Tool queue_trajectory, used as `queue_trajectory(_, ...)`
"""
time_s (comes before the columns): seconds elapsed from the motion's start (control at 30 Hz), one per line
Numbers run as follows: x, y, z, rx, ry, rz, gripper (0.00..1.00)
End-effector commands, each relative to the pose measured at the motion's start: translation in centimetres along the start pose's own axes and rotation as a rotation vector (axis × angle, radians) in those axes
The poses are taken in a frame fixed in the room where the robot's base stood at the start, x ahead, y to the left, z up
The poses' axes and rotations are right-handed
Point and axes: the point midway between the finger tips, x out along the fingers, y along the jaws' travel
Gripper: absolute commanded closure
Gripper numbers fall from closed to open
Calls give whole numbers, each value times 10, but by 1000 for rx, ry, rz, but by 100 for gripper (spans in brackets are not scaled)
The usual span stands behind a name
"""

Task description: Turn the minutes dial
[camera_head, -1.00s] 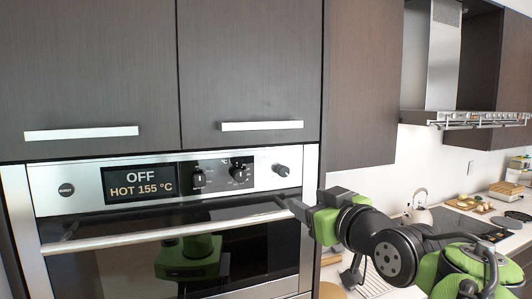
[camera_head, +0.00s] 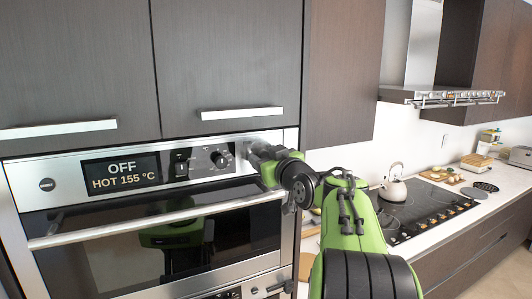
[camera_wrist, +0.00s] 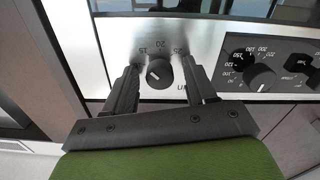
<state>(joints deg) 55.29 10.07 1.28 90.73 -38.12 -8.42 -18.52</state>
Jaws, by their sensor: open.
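The minutes dial (camera_wrist: 159,73) is a round dark knob on the oven's steel panel, with a white pointer mark and the numbers 15, 20 and 25 around it. In the wrist view it sits between the two fingers of my open gripper (camera_wrist: 160,66), one finger on each side. I cannot tell whether either finger touches it. In the head view my gripper (camera_head: 254,151) is at the right end of the panel and hides the dial.
The temperature dial (camera_head: 222,158) is left of my gripper; it shows in the wrist view at right (camera_wrist: 260,77). The display (camera_head: 122,173) reads OFF, HOT 155 °C. The oven handle (camera_head: 160,219) sticks out below the panel.

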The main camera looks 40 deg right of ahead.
Motion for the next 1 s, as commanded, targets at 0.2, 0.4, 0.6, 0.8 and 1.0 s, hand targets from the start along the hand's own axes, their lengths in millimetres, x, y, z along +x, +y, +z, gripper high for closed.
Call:
queue_trajectory(0.2, 0, 0, 1, 0, 0, 0, 49)
queue_trajectory(0.4, 0, 0, 1, 0, 0, 0, 80)
queue_trajectory(0.6, 0, 0, 2, 0, -1, 0, 100)
queue_trajectory(0.8, 0, 0, 2, -26, 1, 1, 100)
queue_trajectory(1.0, 0, -1, 4, -122, 3, 0, 100)
